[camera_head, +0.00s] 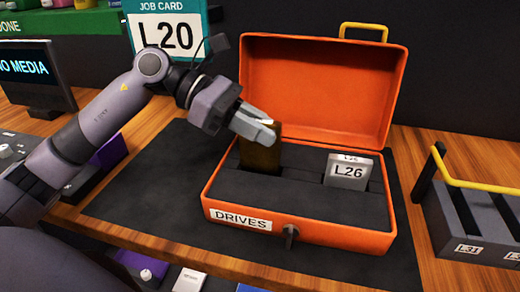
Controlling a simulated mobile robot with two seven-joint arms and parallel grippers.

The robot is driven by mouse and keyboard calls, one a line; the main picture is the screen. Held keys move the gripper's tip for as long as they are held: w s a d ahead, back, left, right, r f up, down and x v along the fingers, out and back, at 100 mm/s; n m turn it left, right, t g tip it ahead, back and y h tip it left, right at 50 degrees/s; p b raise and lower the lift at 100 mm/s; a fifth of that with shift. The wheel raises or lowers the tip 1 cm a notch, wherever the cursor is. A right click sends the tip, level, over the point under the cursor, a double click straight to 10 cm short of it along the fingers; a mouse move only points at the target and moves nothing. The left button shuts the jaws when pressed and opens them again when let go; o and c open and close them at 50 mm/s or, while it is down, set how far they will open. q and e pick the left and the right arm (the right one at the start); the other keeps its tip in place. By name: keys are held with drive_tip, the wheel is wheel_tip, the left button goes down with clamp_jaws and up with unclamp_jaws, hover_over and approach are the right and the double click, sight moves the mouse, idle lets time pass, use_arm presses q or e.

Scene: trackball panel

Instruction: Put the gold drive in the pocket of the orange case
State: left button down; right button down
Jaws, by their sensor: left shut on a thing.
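The orange case (303,227) stands open on a dark mat, its lid tilted back and a "DRIVES" label on its front. The gold drive (261,156) is upright at the left part of the case's dark insert (300,194). My left gripper (262,131) is shut on the top of the gold drive, reaching in from the left. The drive's lower end is at a dark pocket; I cannot tell how deep it sits. My right gripper is not in view.
A job card reading L20 (167,32) stands behind my left arm. A "NO MEDIA" screen (30,72) is at left. A dark rack with a yellow handle (480,187) stands right of the case. Dark mat (140,200) is bare left of the case.

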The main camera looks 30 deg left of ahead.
sight(280, 162)
use_arm(q)
drive_tip(key=shift+f, duration=2.2)
drive_tip(key=shift+f, duration=0.1)
drive_tip(key=c, duration=1.4)
unclamp_jaws()
drive_tip(key=shift+f+b, duration=0.1)
drive_tip(key=shift+b, duration=0.25)
drive_tip(key=o, duration=0.4)
